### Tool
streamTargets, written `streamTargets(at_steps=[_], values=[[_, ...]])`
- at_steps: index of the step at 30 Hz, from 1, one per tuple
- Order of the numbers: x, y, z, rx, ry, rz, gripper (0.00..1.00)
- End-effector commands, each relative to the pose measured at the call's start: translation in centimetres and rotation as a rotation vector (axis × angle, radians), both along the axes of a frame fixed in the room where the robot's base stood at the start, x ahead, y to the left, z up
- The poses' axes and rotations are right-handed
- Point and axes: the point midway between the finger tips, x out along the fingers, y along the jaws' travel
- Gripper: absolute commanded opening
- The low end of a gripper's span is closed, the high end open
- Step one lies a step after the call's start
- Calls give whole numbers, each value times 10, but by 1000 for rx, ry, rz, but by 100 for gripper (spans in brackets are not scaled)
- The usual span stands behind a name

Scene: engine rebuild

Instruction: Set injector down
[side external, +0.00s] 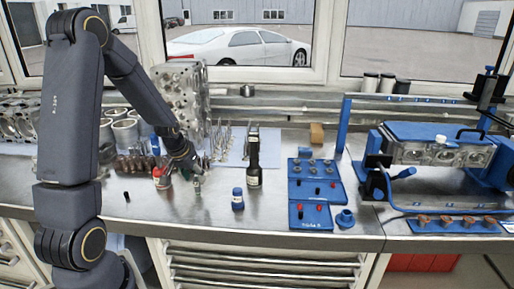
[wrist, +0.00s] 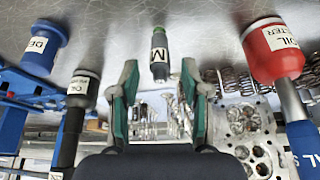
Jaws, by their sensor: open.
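The injector (wrist: 160,58), a small dark cylinder with a green end and a white label showing an M, appears between and just beyond my fingertips in the wrist view. It seems to stand on the steel bench. In the side external view it is a small shape (side external: 197,188) just below my gripper (side external: 192,170). In the wrist view my gripper (wrist: 159,78) is open, with one green-lined finger on each side and visible gaps to the injector. I cannot tell its exact height above the bench.
A red oil filter (side external: 161,178) stands close left of my gripper. A dark oil bottle (side external: 254,165) and a blue-capped bottle (side external: 238,200) stand to the right. Blue trays (side external: 298,193) and a blue-framed stand (side external: 345,125) lie farther right. The front bench is mostly clear.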

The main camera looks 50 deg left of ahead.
Motion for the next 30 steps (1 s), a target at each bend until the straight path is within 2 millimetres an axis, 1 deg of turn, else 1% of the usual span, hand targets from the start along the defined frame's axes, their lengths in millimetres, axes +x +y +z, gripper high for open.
streamTargets(at_steps=[1,3,6,10,11,13,14,16,17,18,20,21,24,27,30], values=[[-3,-2,13,4,-5,1,47],[-8,-5,26,3,-4,1,47],[-14,-9,41,2,-2,0,47],[-18,-13,53,1,-1,-1,47],[-19,-15,56,2,-1,-6,47],[-17,-28,68,9,-5,-36,47],[-17,-37,76,13,-6,-55,47],[-17,-68,97,28,-14,-122,47],[-19,-84,108,34,-19,-156,47],[-24,-107,122,40,-25,-205,47],[-36,-141,140,48,-36,-281,47],[-47,-161,150,50,-45,-328,47],[-76,-201,168,48,-66,-435,47],[-102,-226,175,39,-82,-515,47],[-118,-238,178,31,-91,-562,47]])
